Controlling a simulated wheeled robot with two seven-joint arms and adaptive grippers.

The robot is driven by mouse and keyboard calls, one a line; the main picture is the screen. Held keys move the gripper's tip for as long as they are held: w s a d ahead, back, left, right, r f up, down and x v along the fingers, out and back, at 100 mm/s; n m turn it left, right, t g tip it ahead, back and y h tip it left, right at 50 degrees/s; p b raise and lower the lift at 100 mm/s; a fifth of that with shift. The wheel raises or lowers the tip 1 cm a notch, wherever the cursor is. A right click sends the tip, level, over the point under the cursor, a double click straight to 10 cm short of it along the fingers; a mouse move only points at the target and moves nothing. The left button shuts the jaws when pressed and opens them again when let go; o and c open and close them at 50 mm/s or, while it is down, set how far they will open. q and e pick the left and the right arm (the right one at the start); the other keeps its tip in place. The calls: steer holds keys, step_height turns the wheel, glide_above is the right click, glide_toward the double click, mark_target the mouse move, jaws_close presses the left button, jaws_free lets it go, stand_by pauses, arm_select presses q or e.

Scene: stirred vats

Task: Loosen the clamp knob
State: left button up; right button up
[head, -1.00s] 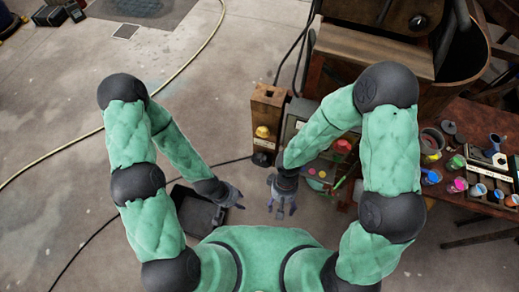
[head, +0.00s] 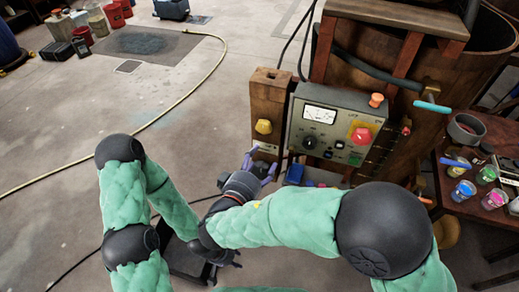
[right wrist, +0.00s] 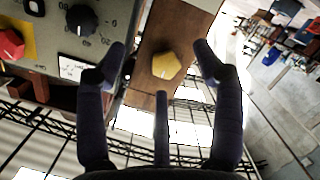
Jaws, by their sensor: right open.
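A yellow faceted knob (head: 263,126) sits on the front of a wooden post (head: 268,95), left of the grey control panel; I take it as the clamp knob. My right gripper (head: 260,165) is open just below and in front of it, not touching it. In the right wrist view, the knob (right wrist: 167,65) shows beyond and between the spread fingertips of the right gripper (right wrist: 160,58). My left gripper (head: 228,260) is low, partly hidden behind my right arm; its finger opening is unclear.
A large wooden vat (head: 395,75) stands behind. A table (head: 470,210) with paint jars is at right. The floor at left is open, crossed by a yellow hose (head: 172,105).

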mark_target(262, 129)
step_height(262, 129, up, 3)
steer(key=s+a+t+b, duration=0.1)
steer(key=a+t, duration=0.2)
arm_select(q)
steer(key=f, duration=0.1)
steer(key=f+b, duration=0.1)
steer(key=f, duration=0.1)
steer(key=shift+s+f, duration=0.2)
steer(key=shift+s, duration=0.1)
arm_select(e)
steer(key=shift+m, duration=0.4)
steer(key=x, duration=1)
steer(key=shift+w+d+f, duration=0.2)
steer(key=shift+f, duration=0.05)
steer(key=c, duration=1.1)
